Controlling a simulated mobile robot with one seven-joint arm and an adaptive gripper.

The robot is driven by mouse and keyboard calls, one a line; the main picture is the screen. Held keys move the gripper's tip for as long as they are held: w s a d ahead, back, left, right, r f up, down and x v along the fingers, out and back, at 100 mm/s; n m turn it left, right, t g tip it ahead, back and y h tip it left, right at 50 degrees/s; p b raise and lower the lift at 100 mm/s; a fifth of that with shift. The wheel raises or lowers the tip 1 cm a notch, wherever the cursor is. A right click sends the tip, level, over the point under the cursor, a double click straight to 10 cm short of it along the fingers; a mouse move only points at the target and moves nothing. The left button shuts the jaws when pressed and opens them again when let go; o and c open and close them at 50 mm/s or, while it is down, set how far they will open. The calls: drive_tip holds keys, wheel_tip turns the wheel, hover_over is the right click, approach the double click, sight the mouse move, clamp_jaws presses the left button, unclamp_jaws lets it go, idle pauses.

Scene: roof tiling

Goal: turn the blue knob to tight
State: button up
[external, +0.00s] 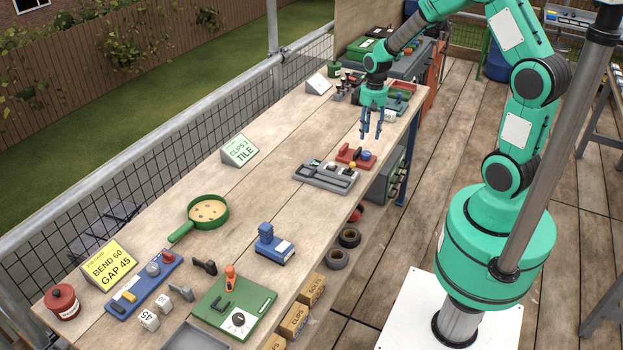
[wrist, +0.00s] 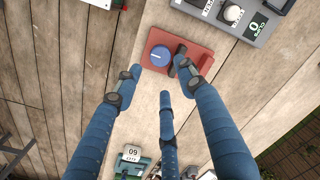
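The blue knob (wrist: 159,56) is round with a pale mark on top and sits on a red base (wrist: 205,58) in the wrist view. In the external view the knob (external: 366,155) is small, at the right end of the red base (external: 343,154), near the table's right edge. My gripper (wrist: 160,74) has blue fingers spread apart around the knob's place in the picture, with nothing between them. In the external view my gripper (external: 371,136) hangs above the red base, fingers pointing down. A dark part beside the knob is partly hidden by a fingertip.
A grey tray with small parts (external: 325,176) lies right beside the red base. A green tray (external: 400,90) and other items stand farther back. A white block marked 60 (wrist: 132,153) shows low in the wrist view. The table's middle is mostly clear.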

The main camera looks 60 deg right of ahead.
sight(367, 153)
drive_tip(key=f+b, duration=0.1)
drive_tip(key=f, duration=0.8)
drive_tip(key=shift+w+a+f+b, duration=0.1)
drive_tip(key=shift+a+f+b, duration=0.15)
drive_tip(key=shift+b, duration=0.15)
drive_tip(key=shift+c, duration=0.2)
drive_tip(key=c, duration=0.8)
